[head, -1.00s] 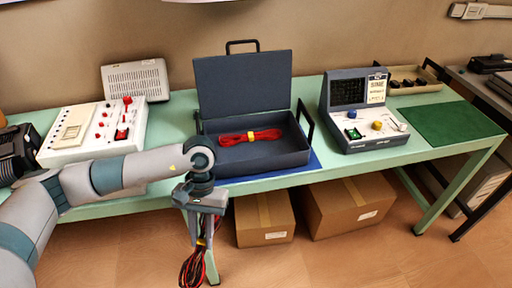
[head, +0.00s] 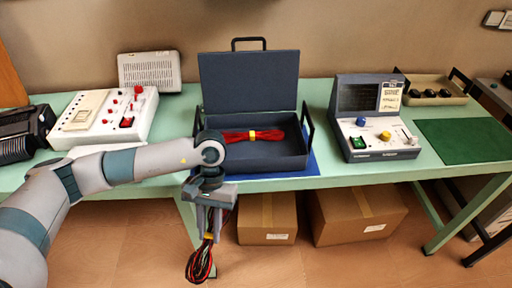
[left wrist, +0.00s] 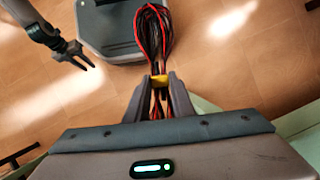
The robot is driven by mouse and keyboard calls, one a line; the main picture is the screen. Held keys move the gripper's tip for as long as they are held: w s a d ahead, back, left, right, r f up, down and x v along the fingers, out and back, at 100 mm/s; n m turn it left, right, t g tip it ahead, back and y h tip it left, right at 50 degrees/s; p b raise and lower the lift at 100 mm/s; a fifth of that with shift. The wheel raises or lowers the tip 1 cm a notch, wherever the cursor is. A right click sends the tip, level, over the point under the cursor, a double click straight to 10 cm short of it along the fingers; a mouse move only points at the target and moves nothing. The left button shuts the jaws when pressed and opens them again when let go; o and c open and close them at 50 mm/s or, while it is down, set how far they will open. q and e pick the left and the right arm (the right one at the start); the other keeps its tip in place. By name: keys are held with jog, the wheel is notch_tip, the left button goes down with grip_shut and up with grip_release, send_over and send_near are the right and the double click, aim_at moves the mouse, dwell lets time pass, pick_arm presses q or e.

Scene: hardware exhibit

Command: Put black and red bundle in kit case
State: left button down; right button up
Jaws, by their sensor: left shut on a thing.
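The black and red bundle (head: 201,262) hangs from my left gripper (head: 211,232), which is shut on it at its yellow band. Both are in front of the table, below the tabletop's front edge. In the left wrist view the bundle (left wrist: 152,35) sits between the fingertips (left wrist: 158,82), its loop sticking out beyond them. The kit case (head: 248,80) stands open on the table, lid upright, beyond and to the right of the gripper. A red bundle (head: 275,136) with a yellow band lies inside it. My right gripper (left wrist: 90,63) shows in the left wrist view, empty, fingers apart.
The case stands on a blue mat (head: 310,168). A white panel with red knobs (head: 105,118) is to its left, and a grey console (head: 375,128) to its right. A green mat (head: 465,143) lies farther right. Cardboard boxes (head: 267,220) stand under the table.

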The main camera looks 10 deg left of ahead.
pick_arm(q)
jog(key=shift+d, duration=0.15)
pick_arm(e)
jog(key=shift+w+d+r, duration=0.1)
jog(key=shift+w+d, duration=0.05)
jog(key=shift+w, duration=0.2)
jog(key=shift+s, duration=0.1)
